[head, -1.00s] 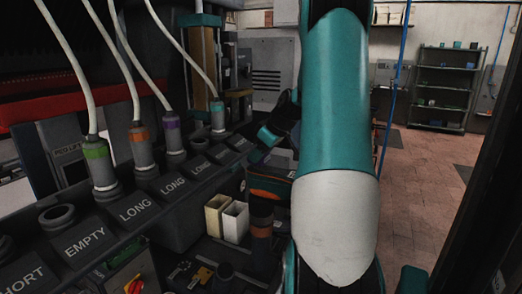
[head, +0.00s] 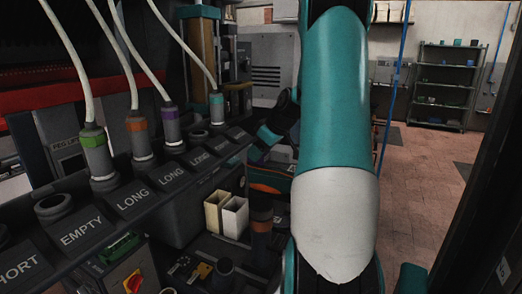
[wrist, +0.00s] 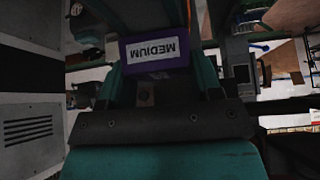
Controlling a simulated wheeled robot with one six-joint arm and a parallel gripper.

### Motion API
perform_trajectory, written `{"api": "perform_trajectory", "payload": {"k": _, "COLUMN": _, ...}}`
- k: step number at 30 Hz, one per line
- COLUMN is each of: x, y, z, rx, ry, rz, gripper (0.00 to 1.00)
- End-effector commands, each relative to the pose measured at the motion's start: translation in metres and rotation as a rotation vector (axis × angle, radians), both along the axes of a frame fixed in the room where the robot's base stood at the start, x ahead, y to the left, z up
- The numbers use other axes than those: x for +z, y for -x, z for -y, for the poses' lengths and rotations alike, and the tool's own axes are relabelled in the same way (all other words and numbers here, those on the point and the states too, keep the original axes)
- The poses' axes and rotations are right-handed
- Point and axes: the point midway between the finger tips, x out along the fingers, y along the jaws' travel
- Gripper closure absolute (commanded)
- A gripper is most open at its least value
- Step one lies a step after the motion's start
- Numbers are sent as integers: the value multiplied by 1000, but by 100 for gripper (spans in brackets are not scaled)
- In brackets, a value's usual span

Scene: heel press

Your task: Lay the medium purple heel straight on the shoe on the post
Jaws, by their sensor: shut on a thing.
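The medium purple heel (wrist: 180,60) shows in the wrist view as a purple block with a white label reading MEDIUM, upside down in the picture. My gripper (wrist: 158,80) is shut on it, with a teal finger on each side. In the head view my gripper (head: 268,136) is beyond the upper arm, past the row of sockets, with a small purple patch (head: 256,154) at its end. I cannot clearly make out the shoe or its post in either view.
A bench with labelled sockets and corded plugs (head: 97,158) runs along the left. Two pale bins (head: 233,217) stand low near the middle, beside a dark orange-banded cylinder (head: 262,215). A shelf rack (head: 443,85) stands at the far right, with open tiled floor before it.

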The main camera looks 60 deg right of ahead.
Motion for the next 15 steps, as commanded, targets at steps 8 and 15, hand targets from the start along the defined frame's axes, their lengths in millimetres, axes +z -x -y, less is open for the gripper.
{"api": "perform_trajectory", "payload": {"k": 8, "x": -5, "y": 0, "z": 0, "rx": 0, "ry": 0, "rz": 0, "gripper": 66}}
{"api": "perform_trajectory", "payload": {"k": 15, "x": -6, "y": 0, "z": 0, "rx": 0, "ry": 0, "rz": 0, "gripper": 23}}
